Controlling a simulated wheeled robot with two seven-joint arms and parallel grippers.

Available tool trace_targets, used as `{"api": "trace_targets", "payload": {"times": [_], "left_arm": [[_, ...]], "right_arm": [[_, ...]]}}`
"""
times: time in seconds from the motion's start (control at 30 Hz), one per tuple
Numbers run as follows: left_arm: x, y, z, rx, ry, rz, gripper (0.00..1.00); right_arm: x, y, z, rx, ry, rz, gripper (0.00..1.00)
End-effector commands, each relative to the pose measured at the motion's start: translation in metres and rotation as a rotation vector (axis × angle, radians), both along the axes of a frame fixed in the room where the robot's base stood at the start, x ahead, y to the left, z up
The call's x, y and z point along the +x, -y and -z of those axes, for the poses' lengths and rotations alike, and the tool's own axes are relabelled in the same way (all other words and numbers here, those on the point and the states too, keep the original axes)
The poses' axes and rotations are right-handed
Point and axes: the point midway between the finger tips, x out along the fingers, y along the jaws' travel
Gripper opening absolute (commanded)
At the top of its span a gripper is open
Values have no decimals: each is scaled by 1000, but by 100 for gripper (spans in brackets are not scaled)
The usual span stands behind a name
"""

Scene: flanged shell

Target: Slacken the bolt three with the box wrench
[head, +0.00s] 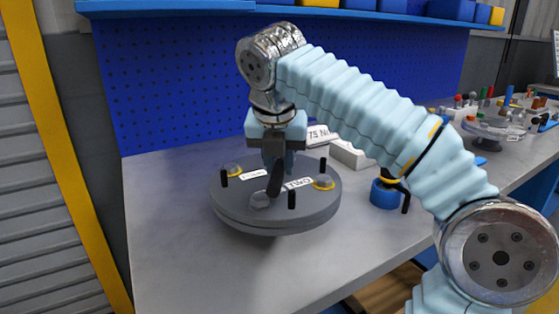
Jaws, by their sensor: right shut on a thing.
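The flanged shell is a round grey disc (230,213) lying flat on the bench, with bolt heads and short black pins on top. A label reading TWO (298,183) is near a yellow-ringed bolt (323,183) at right. Another yellow-ringed bolt (233,170) is at left, by a label too small to read. A grey bolt head (260,200) is at the front. I cannot tell which is bolt three. My right gripper (273,160) points down over the disc, shut on the dark box wrench (274,182). The wrench's lower end is near the front bolt; contact is unclear. My left gripper is out of view.
A white block (350,154) and a sign (320,134) stand behind the disc. A blue round holder (385,194) is at right. A clear tray (495,128) with small colored parts is farther right. The bench (165,240) is clear at left and front.

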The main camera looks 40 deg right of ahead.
Motion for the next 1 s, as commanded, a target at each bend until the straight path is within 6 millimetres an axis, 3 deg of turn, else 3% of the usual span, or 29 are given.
{"api": "trace_targets", "payload": {"times": [0.2, 0.63, 1.0], "left_arm": [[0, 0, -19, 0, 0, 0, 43], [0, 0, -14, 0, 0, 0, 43], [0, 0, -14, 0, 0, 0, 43]], "right_arm": [[0, 0, -19, -1, 4, 0, 0], [1, 0, -43, -1, 5, 1, 0], [0, 0, -45, -2, 4, 0, 0]]}}
